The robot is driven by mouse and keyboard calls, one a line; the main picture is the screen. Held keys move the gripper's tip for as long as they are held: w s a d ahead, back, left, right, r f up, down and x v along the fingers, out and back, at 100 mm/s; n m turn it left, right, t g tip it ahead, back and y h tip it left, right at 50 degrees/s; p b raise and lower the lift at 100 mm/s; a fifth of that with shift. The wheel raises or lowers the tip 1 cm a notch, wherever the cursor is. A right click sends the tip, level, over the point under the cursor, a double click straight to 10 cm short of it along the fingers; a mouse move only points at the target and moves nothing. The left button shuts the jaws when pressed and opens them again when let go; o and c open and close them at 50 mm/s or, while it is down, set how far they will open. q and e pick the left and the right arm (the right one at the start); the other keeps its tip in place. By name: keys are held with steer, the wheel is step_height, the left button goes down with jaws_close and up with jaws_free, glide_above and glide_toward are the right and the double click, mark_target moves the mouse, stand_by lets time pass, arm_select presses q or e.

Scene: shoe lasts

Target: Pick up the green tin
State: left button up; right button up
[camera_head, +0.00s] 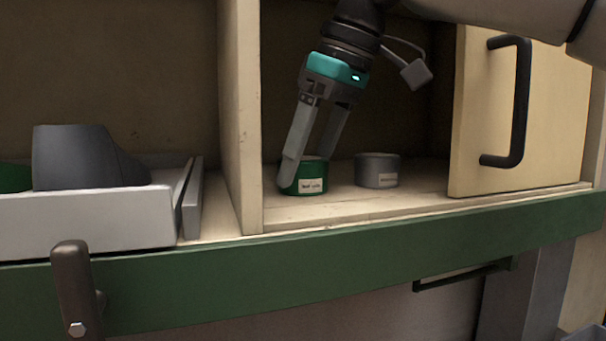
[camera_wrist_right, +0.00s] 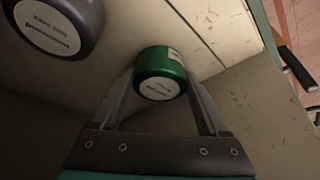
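The green tin (camera_head: 313,177) stands upright on the shelf of the open cubby, with a white label on its front. It also shows in the right wrist view (camera_wrist_right: 160,62), with a pale label on its lid. My right gripper (camera_head: 305,163) reaches down to it from above, tilted. In the right wrist view the spread fingers (camera_wrist_right: 160,76) are on either side of the tin, close to its sides; I cannot tell whether they touch it. The tin rests on the shelf. My left gripper is not in view.
A grey tin (camera_head: 377,171) stands right of the green one, also in the right wrist view (camera_wrist_right: 60,25). A wooden divider (camera_head: 240,120) is on the left, a door with a black handle (camera_head: 508,110) on the right. A dark shoe last (camera_head: 85,158) sits on a white tray (camera_head: 90,222).

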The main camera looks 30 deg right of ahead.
steer(key=c, duration=0.9)
steer(key=shift+c, duration=0.3)
steer(key=shift+r, duration=0.15)
